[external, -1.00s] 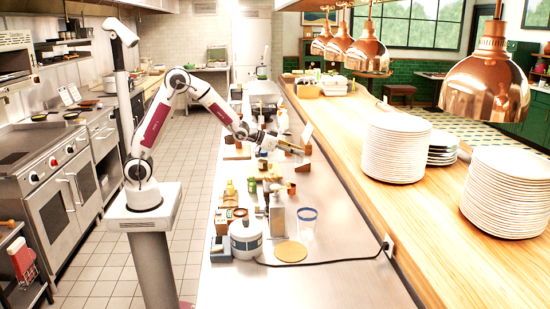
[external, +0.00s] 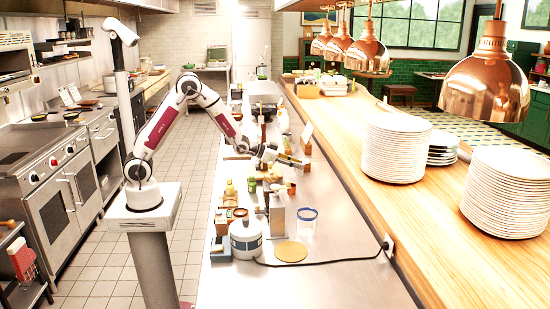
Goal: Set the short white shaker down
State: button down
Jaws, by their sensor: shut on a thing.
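My gripper (external: 298,162) reaches out to the right over the middle of the steel counter (external: 335,243). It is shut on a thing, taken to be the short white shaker. The shaker is too small and too covered by the fingers to make out. The gripper is low over the counter, beyond a cluster of small jars and bottles. I cannot tell whether the shaker touches the counter.
Close by stand several small jars and bottles, including a green-yellow bottle (external: 251,186). A wooden pass with plate stacks (external: 396,150) borders the right.

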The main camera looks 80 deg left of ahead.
jog(key=shift+f, duration=1.9)
jog(key=shift+f, duration=0.1)
jog(key=c, duration=1.7)
grip_release()
jog(key=shift+r, duration=0.2)
jog(key=shift+s, duration=0.2)
jog(key=v, duration=1.1)
jog(key=shift+s, duration=0.3)
jog(key=shift+r, duration=0.1)
